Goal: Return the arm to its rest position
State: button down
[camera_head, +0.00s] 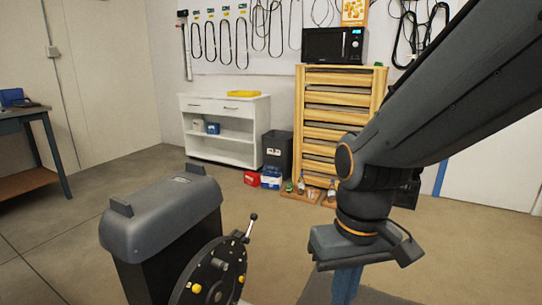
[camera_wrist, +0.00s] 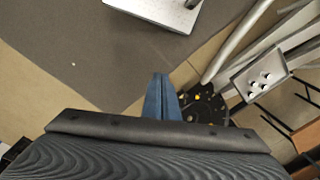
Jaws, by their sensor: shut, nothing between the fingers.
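My arm comes in from the upper right of the head view, and its wrist points down. My gripper (camera_head: 346,285) hangs below it, its blue fingers running down to the bottom edge. In the wrist view the blue fingers of my gripper (camera_wrist: 161,98) are together, with nothing between them. The dark elliptical machine (camera_head: 165,215) stands left of my gripper, with a black crank disc (camera_head: 215,275) on its side. The disc also shows beside the fingers in the wrist view (camera_wrist: 205,110). My gripper appears apart from the machine.
A dark mat (camera_head: 365,294) lies on the floor behind my gripper. A white cabinet (camera_head: 228,125), a grey bin (camera_head: 277,152) and a wooden drawer unit (camera_head: 335,120) with a microwave (camera_head: 335,45) stand at the back wall. A table (camera_head: 30,115) is at left. The floor between is mostly clear.

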jog(key=d+r+m+p, duration=0.2)
jog(key=d+r+p, duration=0.5)
jog(key=p, duration=0.6)
jog(key=shift+s+d+r+h, duration=0.25)
jog(key=shift+r+h, duration=0.05)
jog(key=shift+r, duration=0.1)
